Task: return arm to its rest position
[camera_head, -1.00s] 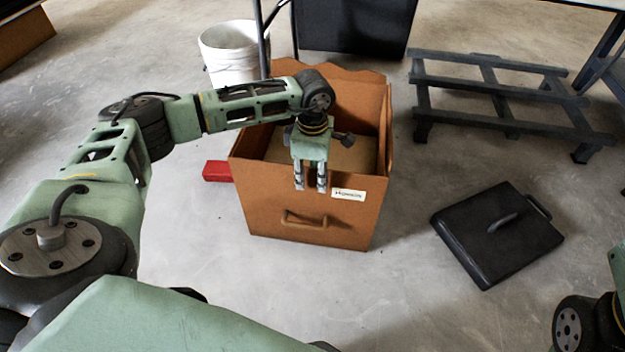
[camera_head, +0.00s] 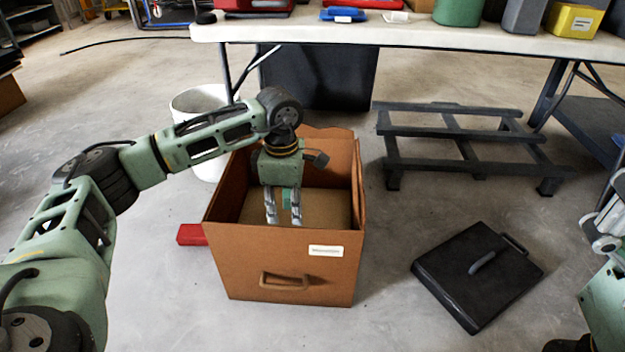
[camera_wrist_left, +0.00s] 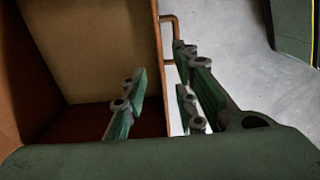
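My left arm reaches in from the left in the head view. My left gripper (camera_head: 284,218) points down over the opening of a brown box (camera_head: 285,262) with a front handle and a white label. Whether the fingertips are above or just below the rim is hard to tell. Part of my right arm, perhaps with its gripper (camera_head: 606,232), is cut off at the right edge.
A black lid-like panel with a handle (camera_head: 477,275) lies on the floor at right. A dark slatted stand (camera_head: 460,135), a white bucket (camera_head: 195,105) and a red object (camera_head: 192,235) are around the box. A white-topped table (camera_head: 400,32) holding several containers stands behind.

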